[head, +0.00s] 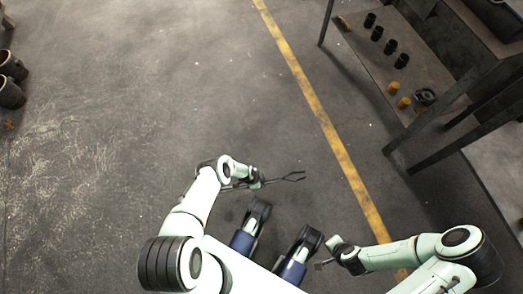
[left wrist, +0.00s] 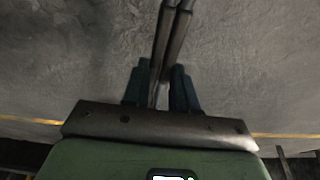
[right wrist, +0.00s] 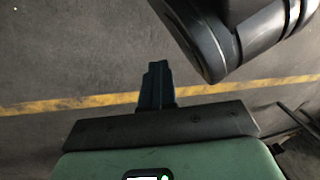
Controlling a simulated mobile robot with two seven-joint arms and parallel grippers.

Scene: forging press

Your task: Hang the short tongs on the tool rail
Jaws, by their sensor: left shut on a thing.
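The short tongs (head: 290,178) are dark metal and stick out to the right from my left gripper (head: 257,180) in the head view, above the open floor. In the left wrist view my left gripper (left wrist: 160,88) is shut on the two handles of the tongs (left wrist: 170,35), which run up out of the picture. My right gripper (head: 324,263) is at the lower middle of the head view, away from the tongs. In the right wrist view the fingers of my right gripper (right wrist: 157,83) are together with nothing between them. The tool rail is not visible in any view.
A dark metal table or rack (head: 440,85) with several black cylinders (head: 390,46) and yellow pieces (head: 393,88) stands at the upper right. Dark pots (head: 10,92) are at the left edge. A yellow line (head: 305,85) crosses the floor. The floor left of it is mostly clear.

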